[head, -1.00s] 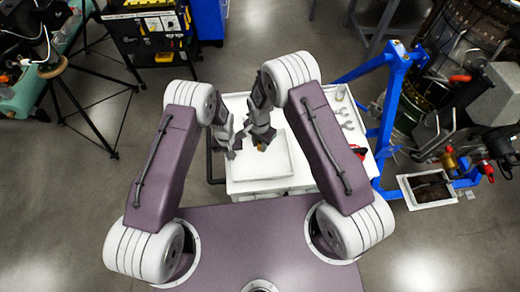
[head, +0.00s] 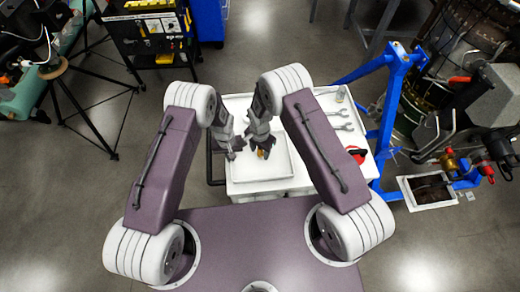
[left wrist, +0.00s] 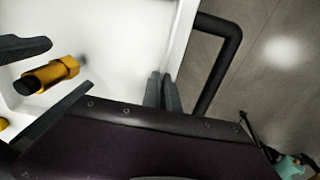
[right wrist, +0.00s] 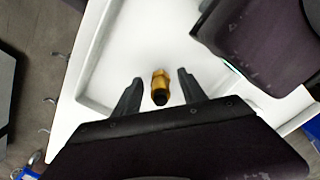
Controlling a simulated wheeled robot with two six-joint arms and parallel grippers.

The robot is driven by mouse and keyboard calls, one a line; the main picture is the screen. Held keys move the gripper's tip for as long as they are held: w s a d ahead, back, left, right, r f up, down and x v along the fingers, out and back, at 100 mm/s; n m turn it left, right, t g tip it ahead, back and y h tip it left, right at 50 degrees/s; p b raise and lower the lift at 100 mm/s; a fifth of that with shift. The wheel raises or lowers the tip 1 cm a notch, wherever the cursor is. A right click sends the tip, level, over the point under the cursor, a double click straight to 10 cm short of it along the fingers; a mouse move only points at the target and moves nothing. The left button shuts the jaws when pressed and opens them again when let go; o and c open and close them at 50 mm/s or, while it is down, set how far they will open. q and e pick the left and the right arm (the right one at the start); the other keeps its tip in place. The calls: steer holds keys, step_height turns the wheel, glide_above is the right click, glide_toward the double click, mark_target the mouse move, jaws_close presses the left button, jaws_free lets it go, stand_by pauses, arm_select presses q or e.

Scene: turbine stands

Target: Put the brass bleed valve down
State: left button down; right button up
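The brass bleed valve (right wrist: 160,84) has a gold hex body and a dark end. In the right wrist view it sits between the two fingers of my right gripper (right wrist: 157,88), with a gap on each side. The left wrist view also shows the valve (left wrist: 58,72) between those spread fingers, over the white tray (right wrist: 97,50); whether it touches the tray floor is hard to tell. In the head view my right gripper (head: 268,150) is over the tray, partly hiding the valve. My left gripper (left wrist: 163,91) is empty, its fingers close together, near the tray's left edge.
The tray is on a white cart (head: 318,103) with wrenches (head: 340,120) and a red item (head: 357,154) to the right. A brass-coloured piece (left wrist: 3,123) shows at the left wrist view's edge. A blue frame (head: 392,100) stands right of the cart.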

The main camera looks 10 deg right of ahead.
step_height(320, 180, up, 12)
steer(key=shift+r, duration=0.1)
steer(key=s+d+r+n+t, duration=0.1)
steer(key=s+d+r+n, duration=0.7)
steer(key=s+d+r, duration=0.3)
steer(key=s, duration=0.4)
steer(key=shift+d+r, duration=0.35)
steer(key=shift+d, duration=0.05)
arm_select(q)
steer(key=c, duration=1.6)
jaws_free()
steer(key=shift+o, duration=0.2)
